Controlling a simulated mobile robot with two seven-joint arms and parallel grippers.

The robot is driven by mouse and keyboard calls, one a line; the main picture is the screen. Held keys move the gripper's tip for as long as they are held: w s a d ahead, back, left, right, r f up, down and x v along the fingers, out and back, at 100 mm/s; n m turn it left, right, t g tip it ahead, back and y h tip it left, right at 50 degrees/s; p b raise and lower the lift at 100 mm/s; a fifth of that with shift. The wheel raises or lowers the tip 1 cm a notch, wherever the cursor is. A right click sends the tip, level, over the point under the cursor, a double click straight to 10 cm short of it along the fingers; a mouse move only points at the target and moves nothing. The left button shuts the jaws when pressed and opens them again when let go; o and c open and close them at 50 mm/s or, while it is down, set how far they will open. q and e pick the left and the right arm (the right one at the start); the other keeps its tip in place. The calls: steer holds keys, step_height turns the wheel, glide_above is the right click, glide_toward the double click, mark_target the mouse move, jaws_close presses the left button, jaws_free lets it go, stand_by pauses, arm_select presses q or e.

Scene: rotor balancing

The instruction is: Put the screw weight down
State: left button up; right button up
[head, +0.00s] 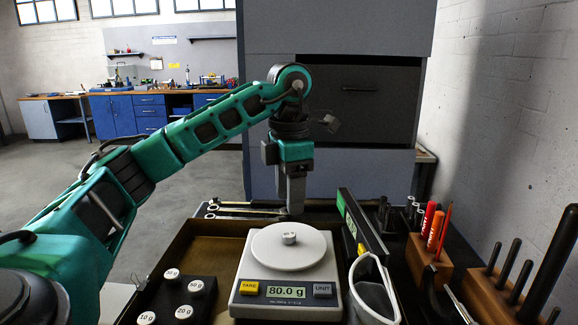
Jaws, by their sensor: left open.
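A small grey metal weight (289,238) rests on the round white pan (265,250) of the digital scale (285,302). The scale's display reads 80.0 g. I take this small weight for the screw weight, but its details are too small to tell. My left gripper (293,211) points down just behind the scale, apart from the weight, with no object seen in it. Its fingers are seen edge-on, so the gap between them hardly shows. My right gripper is not in view.
A black block (180,292) with several labelled round weights stands left of the scale, in a brown tray (200,249). A white-rimmed bin (372,290) stands close on the right. Wooden tool holders (428,262) are farther right. Wrenches (240,210) lie behind the tray.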

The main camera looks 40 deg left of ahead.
arm_select(q)
step_height(320, 180, up, 5)
steer(key=shift+f+p, duration=0.1)
steer(key=shift+p, duration=0.3)
steer(key=shift+s, duration=0.1)
stand_by(0.4)
